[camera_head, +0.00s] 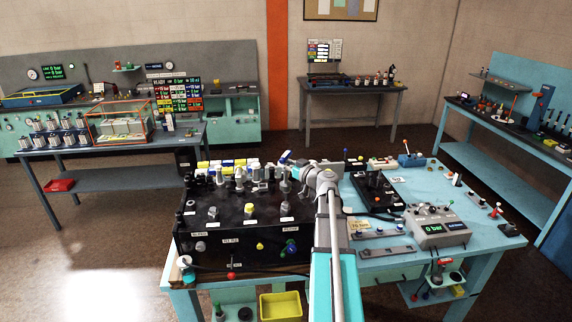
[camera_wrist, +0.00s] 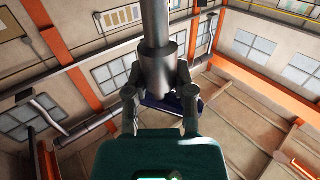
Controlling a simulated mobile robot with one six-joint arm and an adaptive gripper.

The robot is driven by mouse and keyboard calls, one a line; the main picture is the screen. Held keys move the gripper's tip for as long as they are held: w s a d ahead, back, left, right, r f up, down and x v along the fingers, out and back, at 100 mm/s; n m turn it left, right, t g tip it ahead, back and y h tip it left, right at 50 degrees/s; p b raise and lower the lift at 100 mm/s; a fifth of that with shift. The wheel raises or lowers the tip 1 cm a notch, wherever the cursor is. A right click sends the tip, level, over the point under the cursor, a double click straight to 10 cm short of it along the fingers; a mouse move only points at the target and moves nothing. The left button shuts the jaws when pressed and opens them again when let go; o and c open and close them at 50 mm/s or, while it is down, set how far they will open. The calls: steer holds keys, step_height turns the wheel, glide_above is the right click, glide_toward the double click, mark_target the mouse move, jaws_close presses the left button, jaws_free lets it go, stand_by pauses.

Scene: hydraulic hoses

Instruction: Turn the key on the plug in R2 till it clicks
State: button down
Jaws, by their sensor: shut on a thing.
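My gripper (camera_wrist: 158,95) is shut, with its two grey fingers on either side of a grey metal cylinder (camera_wrist: 157,68) in the wrist view. A dark blue flat piece (camera_wrist: 176,104) shows just behind the fingers; I cannot tell if it is the key. In the head view my gripper (camera_head: 298,166) is over the back right part of the black block (camera_head: 235,228), which bears several metal fittings. A small blue piece (camera_head: 284,157) shows at its tip. The R2 label cannot be read, and the arm hides part of the block's right side.
The black block stands on a light blue bench (camera_head: 385,265). To its right are a black lever panel (camera_head: 376,190) and a grey gauge box (camera_head: 437,226) reading 0 bar. Other benches stand farther back.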

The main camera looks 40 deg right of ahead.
mark_target(289, 185)
steer(key=shift+f+b, duration=2.65)
steer(key=shift+f, duration=0.15)
steer(key=shift+f+b, duration=1.55)
stand_by(0.5)
steer(key=shift+c, duration=1.9)
jaws_free()
steer(key=s+d, duration=0.1)
steer(key=s, duration=1.1)
steer(key=shift+w, duration=0.1)
